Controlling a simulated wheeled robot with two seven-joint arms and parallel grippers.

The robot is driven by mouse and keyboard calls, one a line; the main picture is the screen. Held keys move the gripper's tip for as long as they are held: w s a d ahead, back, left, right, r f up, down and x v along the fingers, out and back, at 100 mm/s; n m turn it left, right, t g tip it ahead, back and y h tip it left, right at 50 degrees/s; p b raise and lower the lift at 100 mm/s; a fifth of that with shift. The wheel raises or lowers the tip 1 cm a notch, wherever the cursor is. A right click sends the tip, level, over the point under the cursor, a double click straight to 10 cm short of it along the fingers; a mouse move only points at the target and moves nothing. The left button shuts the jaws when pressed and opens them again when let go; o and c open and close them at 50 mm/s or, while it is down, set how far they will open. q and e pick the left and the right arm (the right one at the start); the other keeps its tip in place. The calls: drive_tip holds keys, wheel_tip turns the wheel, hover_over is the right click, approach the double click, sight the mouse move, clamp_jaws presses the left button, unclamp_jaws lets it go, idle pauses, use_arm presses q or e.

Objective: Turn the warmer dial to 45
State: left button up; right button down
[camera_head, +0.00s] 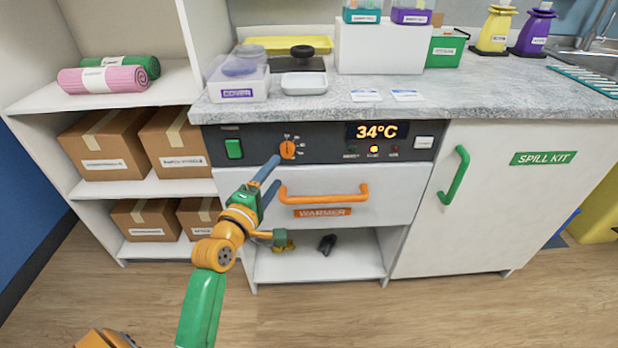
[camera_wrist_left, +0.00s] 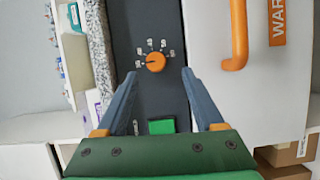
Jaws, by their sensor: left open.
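The warmer dial (camera_head: 288,149) is a small round orange knob on the dark control panel (camera_head: 330,142), with small marks around it. It also shows in the left wrist view (camera_wrist_left: 155,62); its setting is too small to read surely. The display (camera_head: 377,131) on the panel reads 34°C. My left gripper (camera_head: 277,170) is open, its two blue-grey fingers pointing at the panel. In the left wrist view, the fingertips (camera_wrist_left: 160,72) stand on either side of the dial, with visible gaps to it. Whether they reach its depth I cannot tell. My right gripper is out of view.
The warmer drawer (camera_head: 240,185) with its orange handle (camera_head: 325,194) lies just below the panel. A green switch (camera_head: 234,148) sits left of the dial. The grey counter (camera_head: 470,95) overhangs above, and a green-handled cabinet (camera_head: 510,200) stands at the right.

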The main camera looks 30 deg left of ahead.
sight(285, 153)
use_arm(q)
drive_tip(key=w, duration=0.2)
drive_tip(key=w+a, duration=0.1)
drive_tip(key=w, duration=0.1)
drive_tip(key=w+b, duration=0.1)
drive_tip(key=w, duration=0.1)
drive_tip(key=shift+a+r, duration=0.25)
drive_tip(key=shift+a, duration=0.1)
drive_tip(key=shift+w+r, duration=0.1)
drive_tip(key=shift+w, duration=0.25)
clamp_jaws()
